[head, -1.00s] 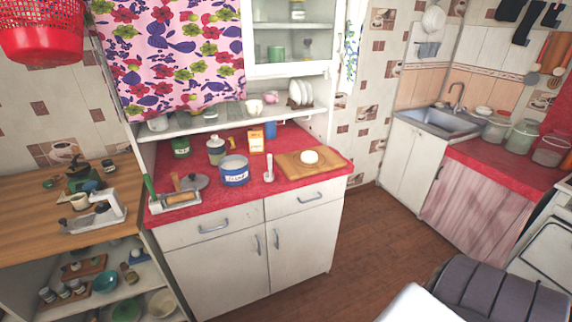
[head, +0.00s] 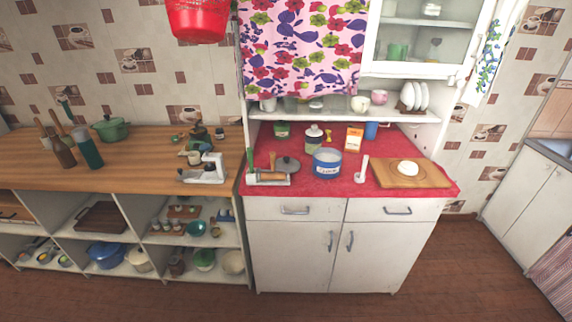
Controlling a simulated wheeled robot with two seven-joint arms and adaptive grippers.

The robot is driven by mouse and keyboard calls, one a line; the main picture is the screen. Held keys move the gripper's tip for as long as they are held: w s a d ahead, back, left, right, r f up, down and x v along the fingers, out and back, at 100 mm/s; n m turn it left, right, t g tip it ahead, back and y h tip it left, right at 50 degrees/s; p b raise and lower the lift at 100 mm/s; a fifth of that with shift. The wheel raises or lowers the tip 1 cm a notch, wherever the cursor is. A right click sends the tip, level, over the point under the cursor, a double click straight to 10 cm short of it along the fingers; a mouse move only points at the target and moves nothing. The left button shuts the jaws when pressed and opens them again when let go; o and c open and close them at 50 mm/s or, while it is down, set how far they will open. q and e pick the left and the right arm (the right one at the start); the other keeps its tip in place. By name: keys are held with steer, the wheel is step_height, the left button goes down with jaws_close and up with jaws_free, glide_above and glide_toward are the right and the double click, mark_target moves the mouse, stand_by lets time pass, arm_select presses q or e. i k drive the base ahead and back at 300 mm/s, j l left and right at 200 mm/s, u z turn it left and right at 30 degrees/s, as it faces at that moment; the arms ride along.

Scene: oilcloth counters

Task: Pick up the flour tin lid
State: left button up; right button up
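A blue tin (head: 327,164) with a white label stands on the red oilcloth of the cupboard counter; its label is too small to read. Its top looks open, with a pale inside. A grey round lid (head: 288,164) with a small knob lies to the left of the tin, apart from it. The lid's front edge is partly hidden by a small tray of utensils (head: 268,179). Neither of my grippers shows in the head view.
On the red counter (head: 310,203) stand a green tin (head: 282,130), a white jar (head: 313,138), a box (head: 354,138), a pestle-like white tool (head: 361,170) and a board (head: 412,175) with a white round thing. A wooden counter (head: 110,171) adjoins at left. Brown floor lies in front.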

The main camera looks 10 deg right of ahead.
mark_target(284, 162)
steer(key=i+j+z, duration=0.15)
steer(key=j, duration=0.15)
steer(key=i+j+z, duration=0.15)
steer(key=j, duration=0.2)
steer(key=i+j+z, duration=0.15)
steer(key=j, duration=0.2)
steer(key=i+j+z, duration=0.15)
steer(key=j, duration=0.25)
steer(key=k, duration=0.05)
